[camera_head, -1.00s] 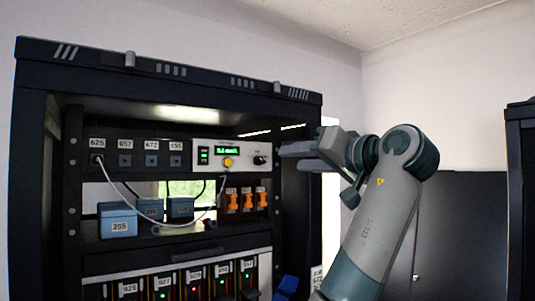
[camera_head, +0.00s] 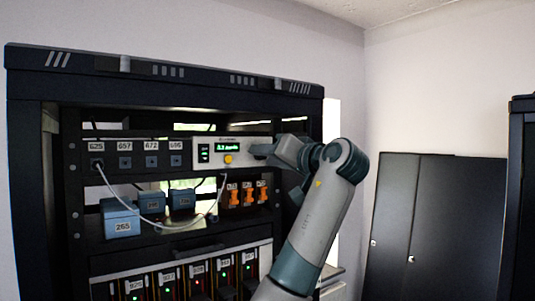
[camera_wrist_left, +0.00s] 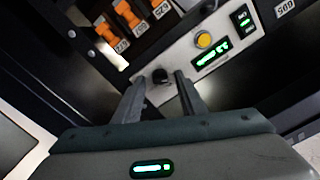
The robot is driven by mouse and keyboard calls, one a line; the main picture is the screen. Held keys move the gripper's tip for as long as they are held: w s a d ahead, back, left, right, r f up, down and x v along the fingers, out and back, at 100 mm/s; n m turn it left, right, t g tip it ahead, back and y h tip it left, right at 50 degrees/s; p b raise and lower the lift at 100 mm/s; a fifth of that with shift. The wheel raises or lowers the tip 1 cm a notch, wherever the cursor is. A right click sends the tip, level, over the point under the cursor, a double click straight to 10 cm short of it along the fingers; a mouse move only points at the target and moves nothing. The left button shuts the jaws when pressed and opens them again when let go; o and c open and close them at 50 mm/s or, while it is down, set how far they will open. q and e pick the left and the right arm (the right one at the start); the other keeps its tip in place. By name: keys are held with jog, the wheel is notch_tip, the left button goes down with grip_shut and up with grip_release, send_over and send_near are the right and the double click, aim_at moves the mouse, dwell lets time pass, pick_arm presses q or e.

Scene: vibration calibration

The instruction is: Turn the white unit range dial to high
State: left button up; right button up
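The white unit (camera_head: 208,163) is a panel in the rack's upper shelf, with a small green display (camera_head: 233,147) and a yellow button (camera_head: 228,160). Its black dial is hidden behind my left gripper (camera_head: 258,152) in the head view. In the left wrist view, the black dial (camera_wrist_left: 160,77) shows on the white unit (camera_wrist_left: 222,28), between the fingertips of my left gripper (camera_wrist_left: 160,84). The two fingers are apart, one on each side of the dial; I cannot tell whether they touch it. My right gripper is not in view.
Orange switches (camera_head: 248,194) sit below the unit. A grey-white cable (camera_head: 150,222) loops from the socket row past blue boxes (camera_head: 121,222). A row of modules with lights (camera_head: 196,282) is lower down. Dark cabinets (camera_head: 435,225) stand at the right.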

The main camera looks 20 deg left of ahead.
pick_arm(q)
jog(key=shift+c, duration=0.7)
grip_shut()
